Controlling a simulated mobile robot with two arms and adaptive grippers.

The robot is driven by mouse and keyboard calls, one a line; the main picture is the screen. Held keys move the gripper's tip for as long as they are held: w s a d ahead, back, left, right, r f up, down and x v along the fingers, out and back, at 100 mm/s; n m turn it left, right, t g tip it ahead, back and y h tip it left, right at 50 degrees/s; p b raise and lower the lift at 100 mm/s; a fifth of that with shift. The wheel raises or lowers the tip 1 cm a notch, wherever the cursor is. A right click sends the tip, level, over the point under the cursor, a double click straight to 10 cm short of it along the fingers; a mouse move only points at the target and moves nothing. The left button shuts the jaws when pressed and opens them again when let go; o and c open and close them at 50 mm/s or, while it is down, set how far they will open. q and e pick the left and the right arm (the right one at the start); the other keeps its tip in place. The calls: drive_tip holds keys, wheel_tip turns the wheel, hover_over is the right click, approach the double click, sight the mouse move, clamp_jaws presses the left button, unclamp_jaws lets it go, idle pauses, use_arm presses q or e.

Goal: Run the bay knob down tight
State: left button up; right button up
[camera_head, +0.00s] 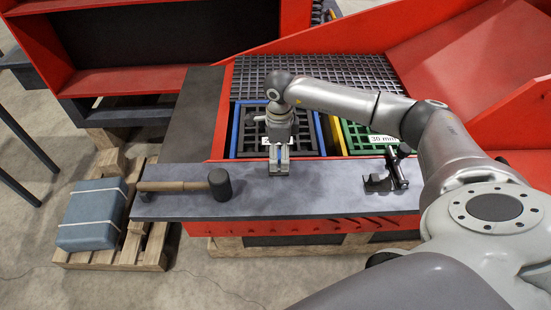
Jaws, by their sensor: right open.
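My right arm reaches in from the right, and its gripper (279,146) points down over the front of the blue-framed bay. The gripper is open. Directly below it, at the front edge of that bay, stands a small grey metal fitting (279,167). The gripper largely covers its top, so I cannot make out the bay knob or tell whether the fingers are around it or touching it. The blue-framed bay (235,133) holds a dark grid, and its label is partly covered. My left gripper is not in view.
A mallet (185,186) lies on the grey front ledge (310,199) at left. A black bracket with an upright lever (386,178) stands on the ledge at right. The green bay (364,146) has a "30 mm" label. A blue strapped block (92,214) sits on a pallet.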

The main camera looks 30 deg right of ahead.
sight(279, 154)
drive_tip(key=shift+o, duration=1)
drive_tip(key=shift+r+p, duration=1.95)
drive_tip(key=shift+r, duration=1.65)
drive_tip(key=shift+f, duration=0.1)
